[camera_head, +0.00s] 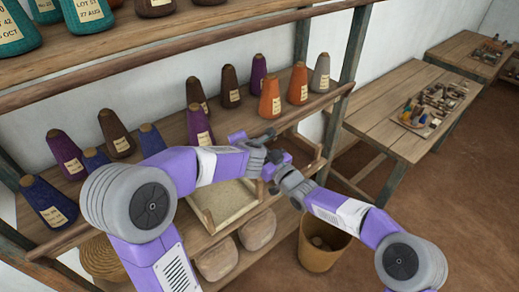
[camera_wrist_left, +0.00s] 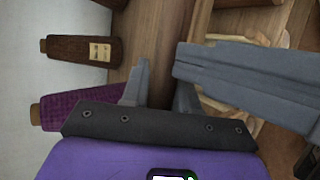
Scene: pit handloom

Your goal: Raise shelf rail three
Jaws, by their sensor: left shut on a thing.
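The wooden shelf unit's middle shelf has a front rail (camera_head: 322,104) running from lower left to upper right. My left gripper (camera_head: 262,144) is at this rail, near its middle, with its fingers partly hidden by the wrist. In the left wrist view, its fingers (camera_wrist_left: 160,92) stand on either side of a wooden edge, which I take for the rail. My right gripper (camera_head: 276,168) is just below and right of the left one, close to it. Its fingertips are too small to read. I cannot tell which rail is number three.
Labelled yarn cones, such as an orange one (camera_head: 270,98) and a purple one (camera_head: 66,155), stand on the middle shelf. A tray (camera_head: 225,205) and round sacks (camera_head: 258,230) lie below. A tan bucket (camera_head: 322,248) stands on the floor. A wooden table (camera_head: 400,100) stands at right.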

